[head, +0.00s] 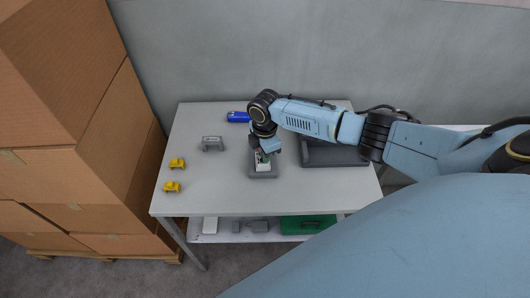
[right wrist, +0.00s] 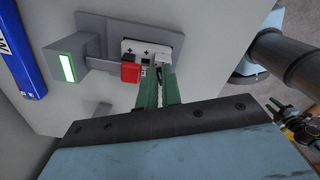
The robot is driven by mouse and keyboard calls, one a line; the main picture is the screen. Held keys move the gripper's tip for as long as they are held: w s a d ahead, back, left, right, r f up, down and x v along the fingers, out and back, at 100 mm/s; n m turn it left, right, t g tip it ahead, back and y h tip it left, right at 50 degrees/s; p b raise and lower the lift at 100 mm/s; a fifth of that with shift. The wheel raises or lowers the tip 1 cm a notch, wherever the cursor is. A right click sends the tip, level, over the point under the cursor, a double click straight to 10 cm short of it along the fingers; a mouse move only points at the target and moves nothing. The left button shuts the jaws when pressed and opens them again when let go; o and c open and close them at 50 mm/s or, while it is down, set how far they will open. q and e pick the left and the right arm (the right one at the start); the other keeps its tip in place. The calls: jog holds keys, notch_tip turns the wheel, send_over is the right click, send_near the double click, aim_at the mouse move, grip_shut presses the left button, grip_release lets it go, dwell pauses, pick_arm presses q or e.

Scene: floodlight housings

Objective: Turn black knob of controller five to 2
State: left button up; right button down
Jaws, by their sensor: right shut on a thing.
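A white controller (right wrist: 150,48) with plus marks sits on a grey base plate (right wrist: 100,27) in the right wrist view. In the head view the grey base (head: 263,173) lies near the middle of the table, under my right gripper (head: 264,155). My right gripper (right wrist: 159,75) has its green fingers closed at the controller's edge, on what appears to be the black knob. The knob is hidden between the fingertips, so its setting cannot be read. A red block (right wrist: 131,72) is just left of the fingers.
A grey post with a lit green-white strip (right wrist: 68,67) stands beside the controller. The table (head: 215,190) also holds a blue item (head: 238,117), a grey bracket (head: 213,143), two yellow parts (head: 172,187) and a dark grey tray (head: 330,154). Cardboard boxes (head: 100,185) stand left.

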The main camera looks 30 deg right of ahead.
jog(key=shift+w+n, duration=0.15)
jog(key=shift+n, duration=1.85)
jog(key=c, duration=1.6)
grip_release()
jog(key=shift+o, duration=0.2)
jog(key=shift+r, duration=0.1)
